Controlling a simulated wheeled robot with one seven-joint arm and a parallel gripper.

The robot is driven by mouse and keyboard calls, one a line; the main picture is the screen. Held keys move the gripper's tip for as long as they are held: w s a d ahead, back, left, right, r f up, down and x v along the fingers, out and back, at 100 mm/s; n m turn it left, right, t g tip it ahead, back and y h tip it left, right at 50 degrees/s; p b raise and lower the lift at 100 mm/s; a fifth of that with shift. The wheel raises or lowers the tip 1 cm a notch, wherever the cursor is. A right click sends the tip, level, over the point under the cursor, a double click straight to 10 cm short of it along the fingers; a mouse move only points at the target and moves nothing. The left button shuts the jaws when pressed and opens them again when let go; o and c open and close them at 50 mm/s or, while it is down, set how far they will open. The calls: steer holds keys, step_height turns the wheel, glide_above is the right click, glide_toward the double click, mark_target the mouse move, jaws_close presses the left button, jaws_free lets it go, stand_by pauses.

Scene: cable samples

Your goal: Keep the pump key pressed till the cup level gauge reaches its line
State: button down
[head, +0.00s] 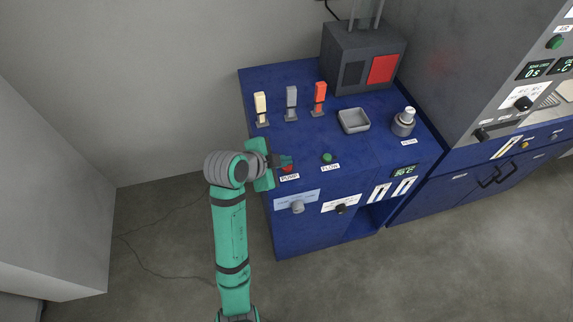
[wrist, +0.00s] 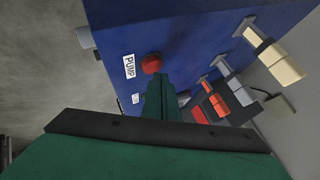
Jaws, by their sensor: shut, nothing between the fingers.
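The pump key is a red round button (head: 288,168) on the near left of the blue bench top, beside a PUMP label. It also shows in the wrist view (wrist: 151,63), just past my fingertips. My gripper (head: 286,161) is shut and empty, with its green fingers at the key; they also show in the wrist view (wrist: 157,82). I cannot tell whether the tips touch the key or whether it is pressed. Two white upright strips (head: 380,193) on the bench front look like gauges; their levels are too small to read.
A green FLOW button (head: 327,157) sits right of the pump key. Three upright levers, cream (head: 260,105), grey (head: 291,99) and red (head: 320,95), stand behind. A grey tray (head: 354,121) and a small grey pot (head: 403,124) are farther right. A grey cabinet (head: 480,60) stands at right.

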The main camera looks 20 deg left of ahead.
steer(key=shift+a, duration=0.1)
stand_by(0.3)
steer(key=shift+f, duration=0.4)
stand_by(0.8)
stand_by(0.9)
stand_by(0.7)
steer(key=shift+r, duration=0.1)
stand_by(0.7)
steer(key=shift+r, duration=0.7)
